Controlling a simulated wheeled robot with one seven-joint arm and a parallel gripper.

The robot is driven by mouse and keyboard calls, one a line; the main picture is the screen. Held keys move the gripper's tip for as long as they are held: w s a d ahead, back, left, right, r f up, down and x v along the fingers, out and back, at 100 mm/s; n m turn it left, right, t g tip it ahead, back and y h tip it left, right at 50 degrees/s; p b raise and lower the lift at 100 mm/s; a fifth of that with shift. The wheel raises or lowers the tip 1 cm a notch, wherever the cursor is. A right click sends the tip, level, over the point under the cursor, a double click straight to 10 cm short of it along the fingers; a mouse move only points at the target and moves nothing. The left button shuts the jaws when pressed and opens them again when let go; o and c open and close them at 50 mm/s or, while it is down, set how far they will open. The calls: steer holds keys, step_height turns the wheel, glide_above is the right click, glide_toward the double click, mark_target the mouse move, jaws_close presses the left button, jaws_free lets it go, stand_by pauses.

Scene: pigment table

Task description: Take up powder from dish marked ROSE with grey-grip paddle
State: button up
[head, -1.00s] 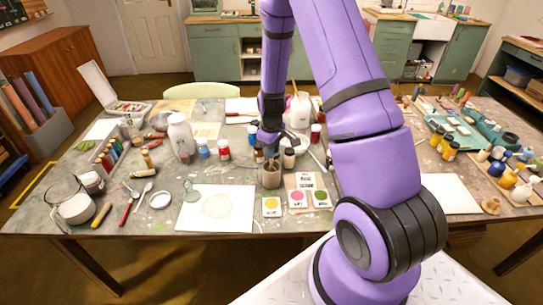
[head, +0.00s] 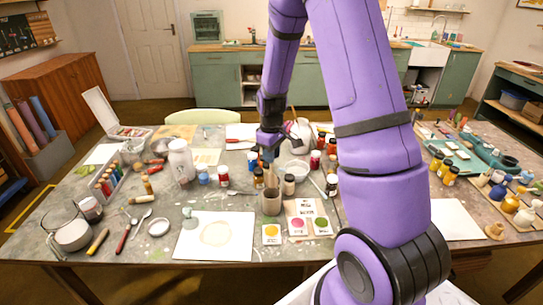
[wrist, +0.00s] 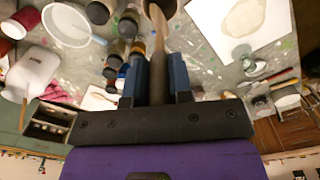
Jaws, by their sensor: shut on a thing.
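My gripper (wrist: 158,80) has its two blue fingers shut on the grey grip of a paddle (wrist: 158,68). The paddle's light wooden shaft runs towards a brownish cup (wrist: 160,5) at the top edge of the wrist view; I cannot tell whether its tip is inside. In the head view my gripper (head: 268,152) hangs above that cup (head: 270,203).
White paper (head: 215,248) lies left of the cup. Several small jars (head: 289,185) and a white bowl (head: 296,170) crowd behind it. A blank sheet (head: 455,220) lies right of my arm.

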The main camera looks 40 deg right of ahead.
steer(key=s+f+g, duration=0.1)
steer(key=s, duration=0.1)
steer(key=s+g+h, duration=0.1)
steer(key=s, duration=0.2)
steer(key=s+d+f+g, duration=0.1)
steer(key=s, duration=0.1)
steer(key=shift+s+f+g+h, duration=0.15)
steer(key=shift+f+g+h, duration=0.15)
steer(key=shift+c, duration=0.3)
steer(key=shift+d+f, duration=0.1)
steer(key=shift+f, duration=2.8)
steer(key=shift+s+f, duration=0.1)
steer(key=shift+f, duration=0.8)
step_height(320, 180, up, 7)
stand_by(0.7)
stand_by(0.4)
